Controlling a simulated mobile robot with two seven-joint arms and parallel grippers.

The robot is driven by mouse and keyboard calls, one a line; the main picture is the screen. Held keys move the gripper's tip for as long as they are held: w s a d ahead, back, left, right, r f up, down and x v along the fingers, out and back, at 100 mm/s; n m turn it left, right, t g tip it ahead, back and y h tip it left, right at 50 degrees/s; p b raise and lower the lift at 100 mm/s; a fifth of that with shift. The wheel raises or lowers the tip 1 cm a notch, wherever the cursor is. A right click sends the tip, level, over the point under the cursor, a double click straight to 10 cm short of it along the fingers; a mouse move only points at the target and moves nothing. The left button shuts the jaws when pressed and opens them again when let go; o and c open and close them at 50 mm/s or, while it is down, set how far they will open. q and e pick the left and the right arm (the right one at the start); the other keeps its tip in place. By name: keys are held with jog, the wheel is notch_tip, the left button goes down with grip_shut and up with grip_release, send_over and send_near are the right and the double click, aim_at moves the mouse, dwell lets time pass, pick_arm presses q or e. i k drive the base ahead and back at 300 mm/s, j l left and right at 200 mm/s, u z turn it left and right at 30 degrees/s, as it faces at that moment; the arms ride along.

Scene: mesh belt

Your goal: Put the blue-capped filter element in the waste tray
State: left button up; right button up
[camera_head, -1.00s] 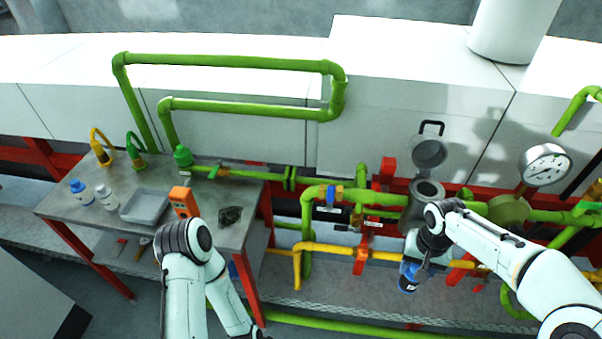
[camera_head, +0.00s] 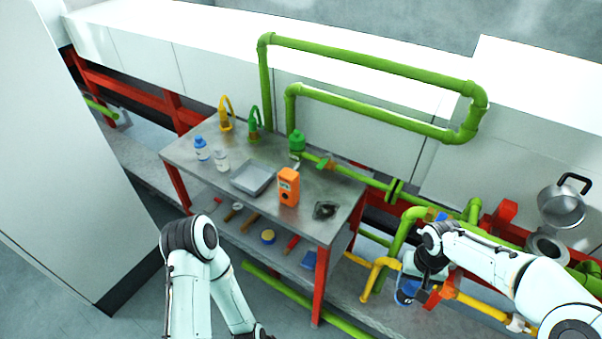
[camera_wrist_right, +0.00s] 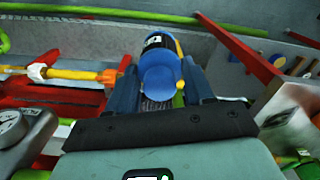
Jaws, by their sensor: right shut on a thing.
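The waste tray, a shallow grey rectangular tray (camera_head: 236,182), lies on the metal table in the head view and looks empty. My right gripper (camera_head: 418,284) is shut on the blue-capped filter element (camera_head: 404,295), to the right of the table and in front of the pipes. In the right wrist view, the blue cap (camera_wrist_right: 160,80) sits between the two fingers of the right gripper (camera_wrist_right: 160,92). My left gripper (camera_head: 262,333) is only partly visible at the bottom edge of the head view; its fingers cannot be made out.
An orange device (camera_head: 289,187), a dark lump (camera_head: 325,210) and two bottles (camera_head: 202,150) stand around the tray on the table (camera_head: 275,222). Green pipes (camera_head: 400,220) and a yellow pipe (camera_head: 378,272) run right of the table. An open metal housing (camera_head: 547,245) is at far right.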

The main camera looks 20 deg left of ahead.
aim_at(253, 179)
jog(key=j+u, duration=0.2)
jog(key=j, duration=0.25)
jog(key=i+j+u, duration=0.2)
jog(key=j, duration=0.25)
jog(key=i+j, duration=0.1)
jog(key=j, duration=0.35)
jog(key=i+j+u, duration=0.1)
jog(key=j, duration=0.35)
